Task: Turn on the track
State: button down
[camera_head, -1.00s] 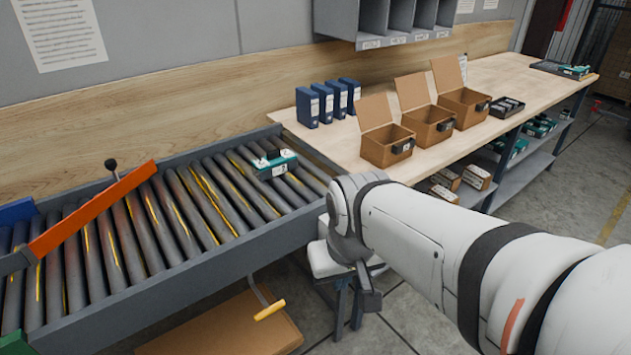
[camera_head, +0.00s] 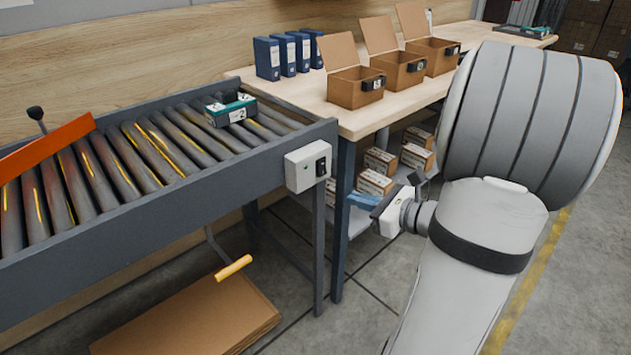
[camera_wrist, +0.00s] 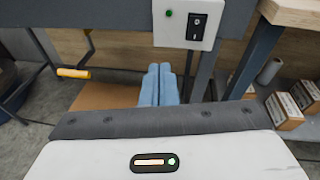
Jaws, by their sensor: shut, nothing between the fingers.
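The track is a grey roller conveyor (camera_head: 110,222) along the left. A light grey switch box (camera_head: 299,172) is fixed at its right front corner. The box carries a black rocker switch (camera_head: 321,166) and a small green dot. In the wrist view the box is at the top, with the rocker switch (camera_wrist: 196,26) marked 0 above and I below. Which side is pressed in is unclear. My gripper (camera_head: 352,199) is to the right of the box and a little lower, apart from it. Its blue fingers (camera_wrist: 159,70) are shut and empty, below the box in the wrist view.
A teal and white tote (camera_head: 231,109) sits on the rollers near the right end. An orange bar (camera_head: 48,147) crosses the rollers at left. Open cardboard boxes (camera_head: 356,91) stand on the bench. A yellow-handled lever (camera_head: 234,267) hangs below the conveyor.

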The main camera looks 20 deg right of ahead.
aim_at(324, 174)
jog(key=d+m, duration=0.1)
jog(key=d+m+t+h, duration=0.1)
jog(key=d, duration=0.1)
jog(key=d+f+t+h, duration=0.1)
jog(key=shift+d+m, duration=0.25)
jog(key=shift+m, duration=0.15)
jog(key=shift+w+a, duration=0.1)
jog(key=b+x, duration=0.3)
jog(key=x, duration=1)
jog(key=shift+w+a, duration=0.15)
jog(key=shift+w, duration=0.25)
jog(key=shift+f, duration=0.1)
